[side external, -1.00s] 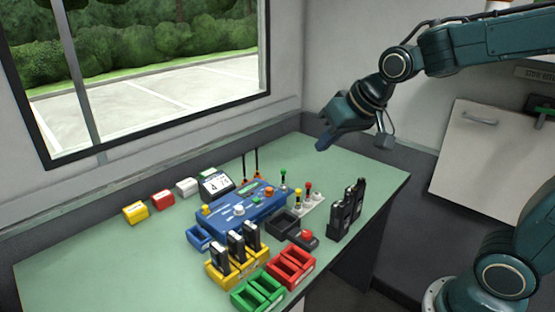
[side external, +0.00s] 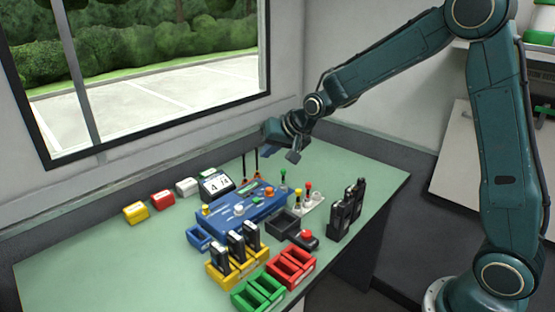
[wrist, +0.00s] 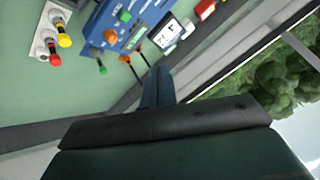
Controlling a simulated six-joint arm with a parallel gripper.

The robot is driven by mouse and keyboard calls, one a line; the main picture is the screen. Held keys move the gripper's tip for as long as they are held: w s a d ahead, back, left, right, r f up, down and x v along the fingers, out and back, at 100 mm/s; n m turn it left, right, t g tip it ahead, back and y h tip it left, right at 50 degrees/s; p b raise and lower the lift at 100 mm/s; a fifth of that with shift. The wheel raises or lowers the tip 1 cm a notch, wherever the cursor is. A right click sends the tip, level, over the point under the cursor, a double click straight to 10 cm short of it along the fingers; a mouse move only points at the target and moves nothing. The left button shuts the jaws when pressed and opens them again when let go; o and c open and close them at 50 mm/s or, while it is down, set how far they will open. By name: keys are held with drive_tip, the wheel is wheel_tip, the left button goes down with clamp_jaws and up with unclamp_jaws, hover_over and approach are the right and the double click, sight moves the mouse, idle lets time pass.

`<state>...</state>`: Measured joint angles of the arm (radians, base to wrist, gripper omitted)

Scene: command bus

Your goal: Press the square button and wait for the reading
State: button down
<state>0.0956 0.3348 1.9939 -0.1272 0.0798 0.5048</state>
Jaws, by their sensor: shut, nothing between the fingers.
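A blue box (side external: 233,214) with several coloured buttons and knobs lies on the green table. It also shows at the top of the wrist view (wrist: 118,30). I cannot tell which of its buttons is square. A small display (side external: 215,186) with dark digits on white stands behind the box; the last digits are hard to read. It shows in the wrist view (wrist: 170,35) too. My gripper (side external: 271,152) is shut and empty, in the air above the back of the table, behind and above the box. In the wrist view its fingers (wrist: 157,86) are together, apart from the box.
Two thin dark posts (side external: 250,165) rise behind the box. Yellow (side external: 236,274), red (side external: 291,267) and green (side external: 258,292) trays, a black tray (side external: 283,222) and black handsets (side external: 346,210) stand in front and right. A white plate (side external: 312,207) holds coloured knobs.

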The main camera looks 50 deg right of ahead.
drive_tip(key=w+d+f+m, duration=0.1)
drive_tip(key=w+f, duration=0.4)
drive_tip(key=f, duration=0.1)
drive_tip(key=shift+w+f+m+t, duration=0.3)
drive_tip(key=shift+w+f+t, duration=0.05)
drive_tip(key=shift+t, duration=0.05)
drive_tip(key=shift+f, duration=0.15)
drive_tip(key=shift+f, duration=4.2)
drive_tip(key=shift+f, duration=0.8)
drive_tip(key=shift+r, duration=0.75)
drive_tip(key=shift+r, duration=0.1)
drive_tip(key=shift+r, duration=2.45)
